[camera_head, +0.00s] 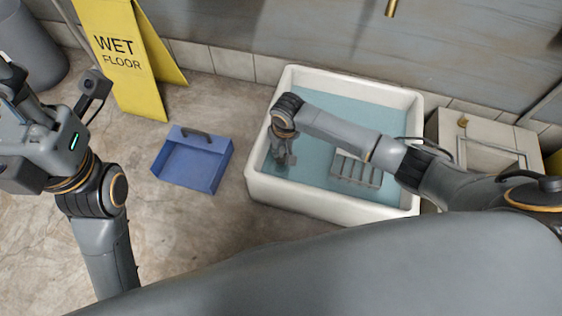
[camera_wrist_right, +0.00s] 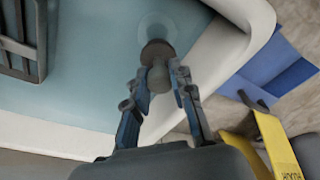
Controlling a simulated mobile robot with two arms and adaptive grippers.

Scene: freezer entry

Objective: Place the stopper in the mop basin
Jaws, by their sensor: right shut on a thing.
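The white mop basin (camera_head: 262,187) stands against the wall, with pale blue water or a blue floor inside it. My right gripper (camera_head: 281,163) reaches down inside the basin near its left wall. In the right wrist view, my right gripper (camera_wrist_right: 163,82) is shut on the knob of the stopper, a dark brownish disc (camera_wrist_right: 155,52). A faint round drain ring (camera_wrist_right: 158,28) shows just beyond the disc, which overlaps its near edge in this view. I cannot tell whether the disc touches the basin floor. My left gripper (camera_head: 40,140) is raised at the left, away from the basin; its fingers are unclear.
A grey grate (camera_head: 356,171) sits in the basin, right of my right gripper; it also shows in the right wrist view (camera_wrist_right: 22,35). A blue dustpan (camera_head: 190,165) lies on the floor left of the basin. A yellow wet floor sign (camera_head: 120,60) stands behind it.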

